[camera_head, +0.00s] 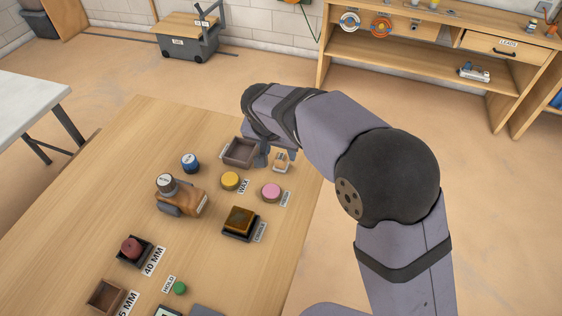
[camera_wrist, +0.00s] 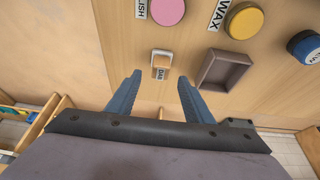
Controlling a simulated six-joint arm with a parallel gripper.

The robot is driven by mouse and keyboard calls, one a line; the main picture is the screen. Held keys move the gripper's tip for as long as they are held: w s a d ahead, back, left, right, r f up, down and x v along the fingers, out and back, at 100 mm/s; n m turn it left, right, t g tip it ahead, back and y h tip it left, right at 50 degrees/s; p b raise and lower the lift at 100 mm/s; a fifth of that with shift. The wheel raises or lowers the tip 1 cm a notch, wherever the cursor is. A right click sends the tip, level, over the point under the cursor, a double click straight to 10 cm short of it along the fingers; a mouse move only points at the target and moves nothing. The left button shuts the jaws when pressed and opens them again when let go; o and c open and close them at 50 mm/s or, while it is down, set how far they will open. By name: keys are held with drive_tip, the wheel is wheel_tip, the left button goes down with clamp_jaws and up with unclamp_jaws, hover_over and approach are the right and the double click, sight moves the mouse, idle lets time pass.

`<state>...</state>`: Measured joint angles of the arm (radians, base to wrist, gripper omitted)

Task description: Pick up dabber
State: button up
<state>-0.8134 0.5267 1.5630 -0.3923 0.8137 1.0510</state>
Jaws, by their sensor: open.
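In the head view the dabber (camera_head: 281,162) sits near the table's far right edge, just right of my gripper (camera_head: 264,158). In the wrist view my gripper (camera_wrist: 160,82) is open and empty, its two blue-grey fingers pointing toward the table. The dabber appears between and slightly beyond the fingertips, apart from both. My arm hides part of the far edge.
An empty brown tray (camera_head: 226,158) stands close left of the dabber. A yellow WAX disc (camera_head: 230,180), a pink disc (camera_head: 271,191) and a blue-lidded jar (camera_head: 190,162) are nearby.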

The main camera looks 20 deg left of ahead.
sight(281, 157)
drive_tip(key=shift+p+x, duration=0.6)
drive_tip(key=shift+x, duration=2)
drive_tip(key=c, duration=1)
